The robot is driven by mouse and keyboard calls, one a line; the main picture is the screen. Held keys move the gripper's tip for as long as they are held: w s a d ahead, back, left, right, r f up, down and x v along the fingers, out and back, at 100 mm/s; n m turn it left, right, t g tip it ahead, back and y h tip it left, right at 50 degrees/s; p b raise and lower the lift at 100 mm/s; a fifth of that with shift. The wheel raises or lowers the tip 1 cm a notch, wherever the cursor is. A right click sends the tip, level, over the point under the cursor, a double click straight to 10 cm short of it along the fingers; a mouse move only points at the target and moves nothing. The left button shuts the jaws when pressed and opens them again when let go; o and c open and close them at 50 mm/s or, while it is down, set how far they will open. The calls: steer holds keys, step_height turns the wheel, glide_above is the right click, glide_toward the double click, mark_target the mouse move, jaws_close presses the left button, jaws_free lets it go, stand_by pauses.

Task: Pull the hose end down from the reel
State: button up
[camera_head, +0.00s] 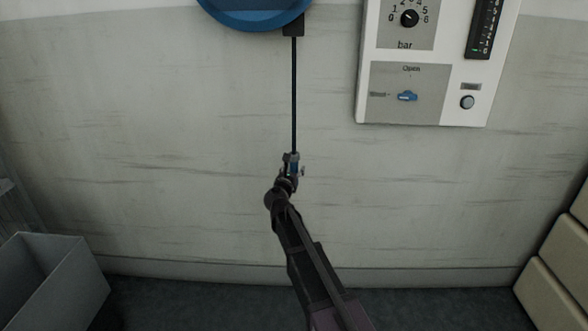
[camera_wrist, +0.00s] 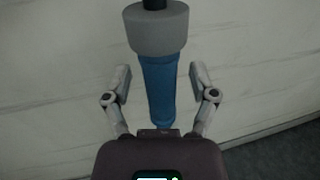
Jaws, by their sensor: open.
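The blue hose reel (camera_head: 255,12) is on the wall at the top of the head view, cut off by the frame edge. A dark hose (camera_head: 294,95) hangs straight down from it. The hose end shows in the wrist view as a blue handle (camera_wrist: 158,92) with a grey collar (camera_wrist: 157,30) above it. My gripper (camera_head: 292,166) is at the hose end in the head view. In the wrist view my gripper (camera_wrist: 160,85) is open, with one finger on each side of the blue handle and a visible gap to both.
A white wall panel (camera_head: 477,68) with a bar dial, a blue valve handle (camera_head: 407,96) and a button is to the right. A grey bin (camera_head: 50,275) stands at lower left. Beige stacked blocks (camera_head: 560,260) are at the right edge. The wall around the hose is clear.

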steer(key=v, duration=1.1)
steer(key=shift+s, duration=0.15)
steer(key=s+d+f+m+g+h, duration=0.1)
steer(key=s+d+f+m+g, duration=0.25)
steer(key=d+m, duration=0.3)
steer(key=s+d+f+m+g+h, duration=0.1)
steer(key=s+d+f+m+g, duration=0.25)
steer(key=d+m, duration=0.3)
steer(key=s+d+f+m+g+h, duration=0.1)
steer(key=s+d+f+m+g, duration=0.15)
steer(key=d+f+m, duration=0.45)
steer(key=s+d+f+m+g+y, duration=0.2)
steer(key=s+m+g+y, duration=0.2)
steer(key=s+m, duration=0.35)
steer(key=s+d+f+m+g+y, duration=0.2)
steer(key=s+f+m+g+y, duration=0.15)
steer(key=s+m, duration=0.35)
step_height(320, 180, up, 37)
steer(key=s+n+p, duration=0.1)
steer(key=p, duration=3.4)
steer(key=shift+a+f+g+p, duration=0.2)
steer(key=shift+f+g+p, duration=0.05)
steer(key=shift+g+p, duration=0.05)
